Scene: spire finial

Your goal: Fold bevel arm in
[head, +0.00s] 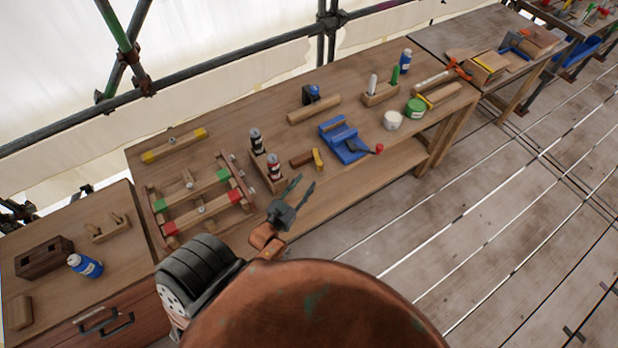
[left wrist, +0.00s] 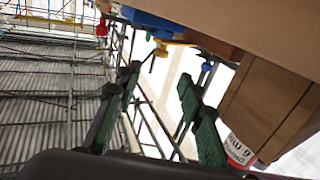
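A brown wooden stock (head: 302,159) with a short yellow piece (head: 318,159) at its right end lies on the workbench; this looks like the bevel, with the yellow piece as its arm. The yellow piece stands across the stock's end. In the left wrist view a yellow part (left wrist: 172,42) shows near the top, beyond the fingers. My left gripper (head: 302,186) is open and empty, near the bench's front edge and just below the bevel in the head view. Its two dark fingers (left wrist: 158,98) stand wide apart in the left wrist view. My right gripper is not in view.
A wooden rack (head: 263,171) with two labelled bottles stands left of the bevel; it looms at right in the left wrist view (left wrist: 275,100). A blue vise (head: 342,139) with a red-knobbed handle stands right. A wooden frame (head: 200,198) with green and red bands lies left.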

